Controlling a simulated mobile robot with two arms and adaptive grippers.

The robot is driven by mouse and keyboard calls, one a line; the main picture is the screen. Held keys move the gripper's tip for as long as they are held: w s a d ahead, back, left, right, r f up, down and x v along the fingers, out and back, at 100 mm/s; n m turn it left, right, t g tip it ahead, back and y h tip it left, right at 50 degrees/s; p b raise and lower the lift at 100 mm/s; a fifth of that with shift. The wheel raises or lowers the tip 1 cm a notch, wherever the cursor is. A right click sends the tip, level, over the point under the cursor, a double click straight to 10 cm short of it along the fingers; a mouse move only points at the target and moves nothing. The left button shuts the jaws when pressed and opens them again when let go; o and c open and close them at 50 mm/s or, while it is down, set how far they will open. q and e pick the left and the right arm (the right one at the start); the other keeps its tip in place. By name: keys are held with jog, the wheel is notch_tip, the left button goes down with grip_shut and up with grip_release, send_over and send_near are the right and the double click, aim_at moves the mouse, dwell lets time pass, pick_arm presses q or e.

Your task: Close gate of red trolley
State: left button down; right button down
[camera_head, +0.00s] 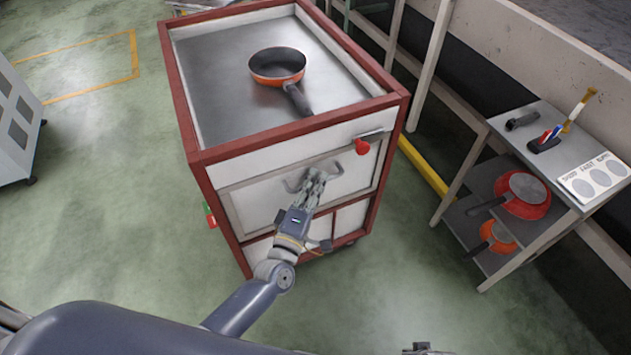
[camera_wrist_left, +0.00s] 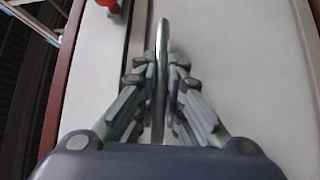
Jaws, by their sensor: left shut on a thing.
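The red trolley (camera_head: 181,95) has a red frame, white panels and a metal top. Its white gate (camera_head: 255,208) fills the upper part of the front side and looks flush with the frame, though I cannot tell if it is fully shut. A curved metal handle (camera_head: 333,165) is on the gate. My left gripper (camera_head: 314,180) is at the handle, and in the left wrist view its fingers are shut on the metal bar (camera_wrist_left: 161,60). A red knob (camera_head: 362,147) with a metal latch sits above the handle, at the right. It shows at the top of the wrist view (camera_wrist_left: 108,4).
An orange pan (camera_head: 277,66) lies on the trolley top. A grey shelf unit (camera_head: 553,160) on the right holds red and orange pans and tools. A grey cabinet (camera_head: 15,130) stands at the left.

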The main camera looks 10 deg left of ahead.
pick_arm(q)
jog(key=shift+w+a+r, duration=0.1)
jog(key=shift+a, duration=0.1)
jog(key=c, duration=2)
grip_release()
jog(key=shift+o, duration=0.2)
jog(key=v, duration=1.2)
jog(key=shift+d, duration=0.15)
